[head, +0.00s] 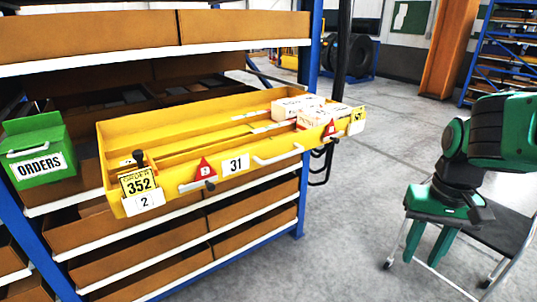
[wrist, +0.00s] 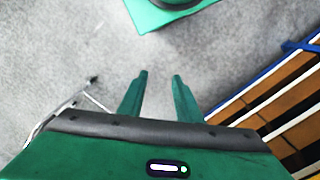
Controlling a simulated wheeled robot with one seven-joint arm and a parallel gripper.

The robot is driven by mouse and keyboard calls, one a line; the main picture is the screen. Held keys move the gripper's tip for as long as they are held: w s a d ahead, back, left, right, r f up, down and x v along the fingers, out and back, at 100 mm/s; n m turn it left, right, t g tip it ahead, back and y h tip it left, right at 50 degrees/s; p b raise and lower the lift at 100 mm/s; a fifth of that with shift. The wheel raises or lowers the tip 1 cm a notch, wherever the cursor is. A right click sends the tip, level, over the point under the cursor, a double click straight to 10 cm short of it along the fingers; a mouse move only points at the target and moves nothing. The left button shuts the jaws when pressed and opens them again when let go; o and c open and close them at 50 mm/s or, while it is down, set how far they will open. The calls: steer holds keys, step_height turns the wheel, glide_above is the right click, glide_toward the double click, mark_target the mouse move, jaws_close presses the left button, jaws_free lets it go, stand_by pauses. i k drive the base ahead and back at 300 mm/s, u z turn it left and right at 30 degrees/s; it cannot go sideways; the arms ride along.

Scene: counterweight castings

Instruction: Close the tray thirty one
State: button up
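The yellow tray (head: 150,125) labelled 31 stands pulled out from the rack, its front panel facing the aisle. A pale bar handle (head: 278,156) is on its front, right of the 31 label (head: 236,164); a shorter grey handle (head: 198,184) is left of it. White and reddish boxes (head: 298,104) lie in its right part. My gripper (head: 426,256) is well right of the tray, pointing down, with a clear gap between. In the wrist view my gripper (wrist: 160,76) has its fingers apart and nothing between them.
A green ORDERS box (head: 36,150) hangs at the rack's left. A dark-topped wheeled stand (head: 492,238) is beside my gripper. Grey floor (head: 345,230) lies open between the rack and my arm.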

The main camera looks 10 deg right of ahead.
mark_target(237, 135)
steer(key=k, duration=1.15)
steer(key=u, duration=0.2)
steer(key=i, duration=1.6)
steer(key=z, duration=0.65)
